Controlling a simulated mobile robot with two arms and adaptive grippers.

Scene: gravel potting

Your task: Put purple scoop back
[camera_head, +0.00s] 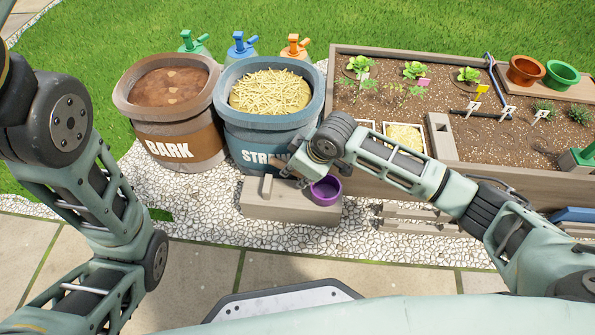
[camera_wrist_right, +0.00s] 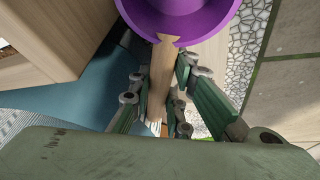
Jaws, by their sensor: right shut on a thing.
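The purple scoop (camera_head: 325,190) is at the wooden block stand (camera_head: 290,212) in front of the straw pot. My right gripper (camera_head: 296,178) is at the scoop's left side in the head view. In the right wrist view the purple bowl (camera_wrist_right: 195,18) is at the top, and its wooden handle (camera_wrist_right: 160,75) runs down between the fingers of my right gripper (camera_wrist_right: 162,78), which are shut on it. I cannot tell whether the bowl touches the stand. My left arm shows at the left, but its gripper is out of view.
The straw pot (camera_head: 268,120) and bark pot (camera_head: 175,130) stand behind and left of the stand. A planter bed (camera_head: 355,170) with seedlings and labels is at the right. White gravel (camera_head: 210,205) and paving (camera_head: 190,270) lie in front.

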